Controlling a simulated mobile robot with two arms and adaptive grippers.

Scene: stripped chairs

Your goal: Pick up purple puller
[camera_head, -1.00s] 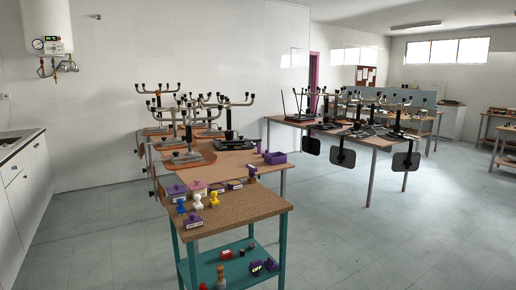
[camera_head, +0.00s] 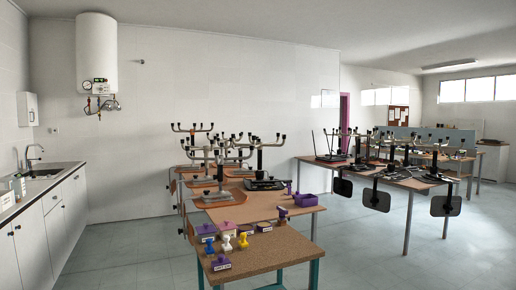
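Several small purple things show, and I cannot tell for sure which is the purple puller. On the near cork-topped table (camera_head: 275,252), a purple block with a label and a knob on top (camera_head: 221,263) sits at the front left corner. A flat purple-topped piece (camera_head: 206,229) lies at that table's left back edge. A purple-topped stamp-like piece (camera_head: 282,213) stands near its back right. A purple box (camera_head: 305,199) sits on the table behind. Neither of my grippers is in view.
Blue (camera_head: 209,246), white (camera_head: 227,243) and yellow (camera_head: 243,240) stamp-like pieces stand near the purple block. Upturned chair frames (camera_head: 220,165) cover the tables behind. A counter with a sink (camera_head: 45,172) runs along the left. Floor (camera_head: 360,255) is clear right of the near table.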

